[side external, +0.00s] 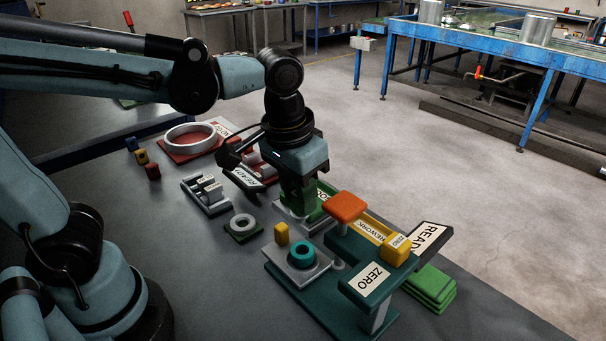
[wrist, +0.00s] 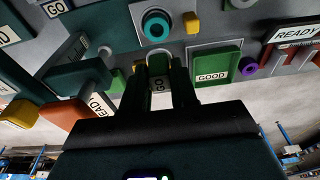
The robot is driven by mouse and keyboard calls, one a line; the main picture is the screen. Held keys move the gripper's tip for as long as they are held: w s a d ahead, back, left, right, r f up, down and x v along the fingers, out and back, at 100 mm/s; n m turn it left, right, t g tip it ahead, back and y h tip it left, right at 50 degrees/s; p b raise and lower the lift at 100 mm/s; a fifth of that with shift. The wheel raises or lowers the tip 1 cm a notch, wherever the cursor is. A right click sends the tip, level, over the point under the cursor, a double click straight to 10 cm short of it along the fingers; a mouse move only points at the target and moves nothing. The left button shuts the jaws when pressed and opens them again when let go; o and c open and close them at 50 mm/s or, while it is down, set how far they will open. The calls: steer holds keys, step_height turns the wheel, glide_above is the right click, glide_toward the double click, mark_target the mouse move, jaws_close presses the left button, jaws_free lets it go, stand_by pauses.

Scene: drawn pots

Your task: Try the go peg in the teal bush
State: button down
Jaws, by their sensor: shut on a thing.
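My gripper (side external: 298,205) points down beyond the grey plate that carries the teal bush, and is apart from the bush. Most of the peg is hidden between the fingers. The teal bush (side external: 302,253) stands upright on a grey plate (side external: 290,273) over a dark green base. In the wrist view the bush (wrist: 155,27) shows at the top, its dark hole facing the camera.
A yellow block (side external: 282,233) stands beside the bush. A green GOOD tray (wrist: 212,78) lies near the fingers. A white ring (side external: 190,137) sits further back.

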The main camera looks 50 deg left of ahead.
mark_target(302, 221)
steer(key=shift+w+d, duration=0.15)
steer(key=shift+d, duration=0.05)
steer(key=shift+f, duration=0.2)
steer(key=shift+f, duration=2.75)
steer(key=shift+f, duration=1.3)
steer(key=c, duration=0.8)
jaws_free()
steer(key=r, duration=0.4)
steer(key=s+r, duration=0.1)
steer(key=r, duration=0.7)
steer(key=shift+s, duration=0.4)
